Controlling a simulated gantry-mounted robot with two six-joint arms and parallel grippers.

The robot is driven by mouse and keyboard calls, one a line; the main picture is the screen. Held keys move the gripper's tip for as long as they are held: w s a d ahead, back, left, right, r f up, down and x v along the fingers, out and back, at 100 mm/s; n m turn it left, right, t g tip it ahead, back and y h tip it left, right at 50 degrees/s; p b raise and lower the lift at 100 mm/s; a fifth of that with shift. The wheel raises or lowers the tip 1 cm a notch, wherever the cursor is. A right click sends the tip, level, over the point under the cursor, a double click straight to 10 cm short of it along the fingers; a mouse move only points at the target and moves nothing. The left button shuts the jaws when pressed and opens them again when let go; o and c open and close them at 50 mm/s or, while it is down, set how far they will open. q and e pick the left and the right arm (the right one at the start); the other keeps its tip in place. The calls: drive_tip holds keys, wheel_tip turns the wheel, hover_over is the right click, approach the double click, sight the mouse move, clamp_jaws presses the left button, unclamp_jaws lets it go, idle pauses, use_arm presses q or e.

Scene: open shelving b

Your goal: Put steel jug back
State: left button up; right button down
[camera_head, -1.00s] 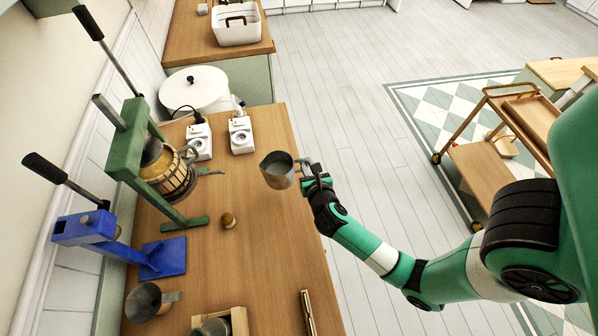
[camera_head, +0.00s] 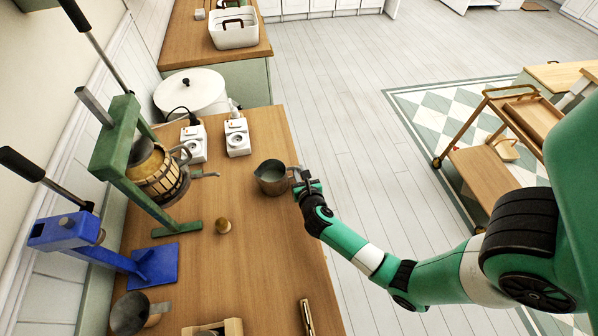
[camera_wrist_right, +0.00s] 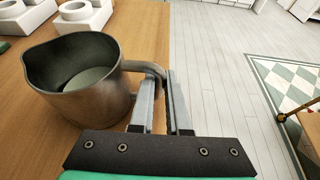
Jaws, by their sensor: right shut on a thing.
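A steel jug (camera_head: 272,178) is upright at the right edge of the wooden counter. It also shows large at the left of the right wrist view (camera_wrist_right: 85,85), with its spout to the left. My right gripper (camera_head: 303,183) is shut on the jug's handle, and in the right wrist view its two fingers (camera_wrist_right: 163,100) close around the handle. I cannot tell whether the jug's base touches the counter. A second metal jug (camera_head: 130,314) stands at the near left of the counter. My left gripper is not in view.
A green press (camera_head: 125,140) with a wooden basket and a blue press (camera_head: 75,235) stand along the left. White sockets (camera_head: 237,137) lie behind the jug. Mid-counter is clear.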

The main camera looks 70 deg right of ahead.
drive_tip(key=c, duration=0.9)
unclamp_jaws()
drive_tip(key=shift+s+a+r, duration=0.1)
drive_tip(key=shift+r, duration=0.1)
drive_tip(key=p+v, duration=0.2)
drive_tip(key=v, duration=0.8)
drive_tip(key=shift+a+r, duration=0.1)
drive_tip(key=shift+a, duration=0.15)
drive_tip(key=shift+s+a+r+p, duration=0.2)
drive_tip(key=shift+s+a+p, duration=0.1)
drive_tip(key=shift+s+a, duration=0.15)
